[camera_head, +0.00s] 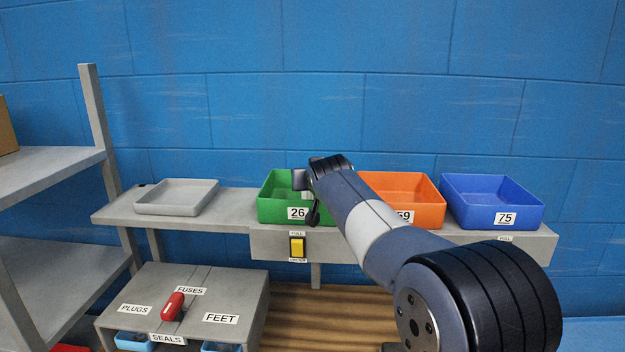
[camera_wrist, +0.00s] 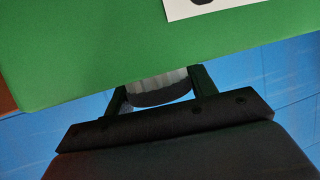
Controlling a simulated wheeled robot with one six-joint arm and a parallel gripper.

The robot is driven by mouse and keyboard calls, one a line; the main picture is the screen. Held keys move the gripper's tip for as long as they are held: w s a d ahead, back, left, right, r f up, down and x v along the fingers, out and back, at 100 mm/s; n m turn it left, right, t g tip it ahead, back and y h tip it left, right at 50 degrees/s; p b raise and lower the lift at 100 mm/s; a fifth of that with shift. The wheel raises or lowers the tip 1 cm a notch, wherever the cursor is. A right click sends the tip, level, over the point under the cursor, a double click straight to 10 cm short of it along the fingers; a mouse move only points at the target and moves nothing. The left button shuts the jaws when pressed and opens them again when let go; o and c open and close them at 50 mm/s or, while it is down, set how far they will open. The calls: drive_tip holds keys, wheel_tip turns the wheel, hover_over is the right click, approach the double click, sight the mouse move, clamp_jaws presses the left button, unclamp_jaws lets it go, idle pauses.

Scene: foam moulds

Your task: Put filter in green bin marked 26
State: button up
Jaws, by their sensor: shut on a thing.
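The green bin (camera_head: 270,205) marked 26 stands on the grey shelf, left of the orange bin. My gripper (camera_head: 308,195) is at this bin, and my wrist hides the bin's right part. In the wrist view my gripper (camera_wrist: 162,84) is shut on a grey, ribbed, rounded thing, seemingly the filter (camera_wrist: 160,90). The green bin's wall (camera_wrist: 100,55) with part of its white label fills the top of that view. Its edge cuts across the fingertips and the filter's far part. I cannot tell how deep the filter is relative to the rim.
An orange bin (camera_head: 405,185) marked 59 and a blue bin (camera_head: 492,205) marked 75 stand to the right. A grey tray (camera_head: 177,197) lies left. A yellow switch (camera_head: 297,247) is on the shelf front. A red object (camera_head: 172,306) lies on the labelled grey box (camera_head: 235,290).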

drive_tip(key=shift+f, duration=0.2)
drive_tip(key=o, duration=1)
drive_tip(key=shift+r, duration=0.1)
drive_tip(key=shift+s+r, duration=0.1)
drive_tip(key=shift+s, duration=0.05)
drive_tip(key=b+v, duration=0.3)
drive_tip(key=v, duration=0.8)
drive_tip(key=shift+s+b, duration=0.35)
drive_tip(key=shift+s, duration=0.05)
drive_tip(key=shift+r, duration=0.1)
